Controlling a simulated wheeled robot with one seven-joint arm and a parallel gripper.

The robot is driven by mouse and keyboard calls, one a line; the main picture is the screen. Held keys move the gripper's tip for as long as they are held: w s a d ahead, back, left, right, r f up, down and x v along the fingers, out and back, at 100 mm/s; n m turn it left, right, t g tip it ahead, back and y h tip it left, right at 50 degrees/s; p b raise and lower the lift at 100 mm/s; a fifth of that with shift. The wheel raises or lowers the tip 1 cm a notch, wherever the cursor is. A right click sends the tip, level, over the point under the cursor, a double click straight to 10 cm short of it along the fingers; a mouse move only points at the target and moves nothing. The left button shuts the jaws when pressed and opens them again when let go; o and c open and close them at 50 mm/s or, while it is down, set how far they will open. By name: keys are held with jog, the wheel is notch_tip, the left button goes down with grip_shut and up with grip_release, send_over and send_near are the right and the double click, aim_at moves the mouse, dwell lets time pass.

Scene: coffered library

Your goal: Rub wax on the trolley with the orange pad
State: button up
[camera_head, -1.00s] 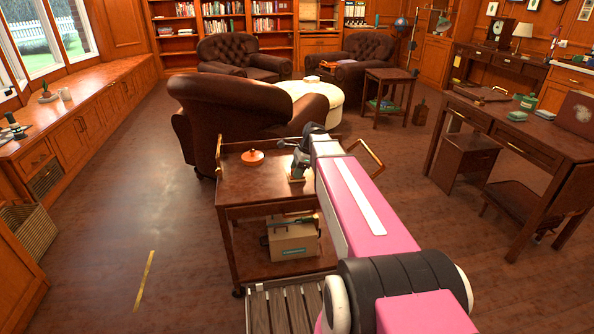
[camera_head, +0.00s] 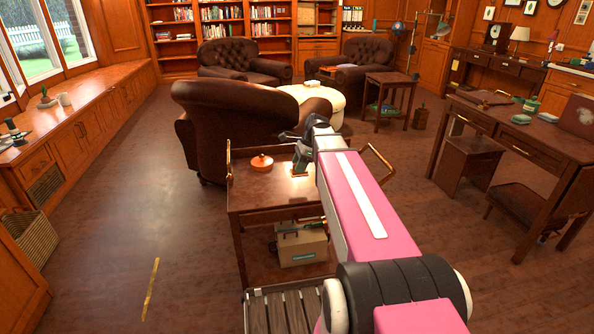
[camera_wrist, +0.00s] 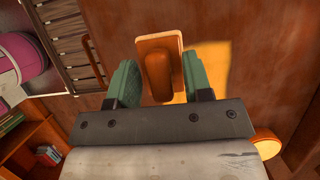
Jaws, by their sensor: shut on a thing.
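The trolley (camera_head: 258,192) is brown wood with brass handles, in the lower middle of the head view; its top also shows in the wrist view (camera_wrist: 258,60). My gripper (camera_head: 301,168) is over the right part of its top. In the wrist view my gripper (camera_wrist: 160,84) has its green fingers on either side of the handle of the orange pad (camera_wrist: 155,42), shut on it. The pad lies low at the trolley top; its contact is hidden. A bright yellow-orange patch shows beside the pad on the top. No separate wax can be made out.
A round orange lidded pot (camera_head: 261,162) stands on the trolley left of my gripper. A beige case (camera_head: 302,247) is on the lower shelf. A leather armchair (camera_head: 245,125) stands close behind the trolley. A desk (camera_head: 520,130) is at right. Floor at left is open.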

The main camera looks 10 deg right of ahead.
jog(key=shift+r, duration=1.2)
